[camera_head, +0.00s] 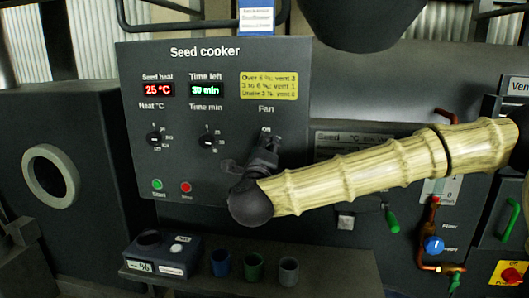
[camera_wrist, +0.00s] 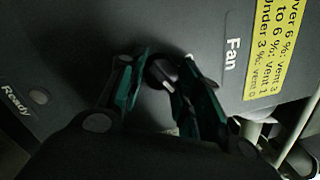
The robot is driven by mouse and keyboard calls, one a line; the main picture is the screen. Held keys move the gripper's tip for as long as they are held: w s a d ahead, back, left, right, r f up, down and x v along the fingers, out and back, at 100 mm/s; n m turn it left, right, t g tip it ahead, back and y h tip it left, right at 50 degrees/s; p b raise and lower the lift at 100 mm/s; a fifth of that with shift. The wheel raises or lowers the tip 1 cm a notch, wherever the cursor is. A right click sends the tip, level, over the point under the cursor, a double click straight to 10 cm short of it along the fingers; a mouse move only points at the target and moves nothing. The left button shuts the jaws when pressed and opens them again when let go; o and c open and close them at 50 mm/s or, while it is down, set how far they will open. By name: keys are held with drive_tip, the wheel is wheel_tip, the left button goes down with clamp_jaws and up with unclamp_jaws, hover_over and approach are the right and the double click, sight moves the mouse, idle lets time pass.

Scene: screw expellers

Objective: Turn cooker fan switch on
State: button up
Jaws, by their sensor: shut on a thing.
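The seed cooker panel (camera_head: 215,75) is dark grey, with a "Fan" label above the fan switch. My gripper (camera_head: 265,152) is at this switch in the head view and hides most of it. In the wrist view the fan switch (camera_wrist: 163,73) is a round black knob with a light mark. My gripper (camera_wrist: 158,70) has its green-padded fingers on either side of the knob, shut on it. The switch's exact setting is hard to read.
The heat knob (camera_head: 155,139) and time knob (camera_head: 208,141) are left of my gripper. Below them are a green button (camera_head: 157,185) and a red button (camera_head: 186,187). Small cups, including a green one (camera_head: 254,267), stand on a shelf (camera_head: 330,275) below.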

drive_tip(key=shift+f, duration=0.1)
drive_tip(key=o, duration=1)
drive_tip(key=shift+o, duration=0.2)
drive_tip(key=s+a+f, duration=0.1)
drive_tip(key=s, duration=1.1)
drive_tip(key=shift+a+f, duration=0.15)
drive_tip(key=shift+w, duration=0.1)
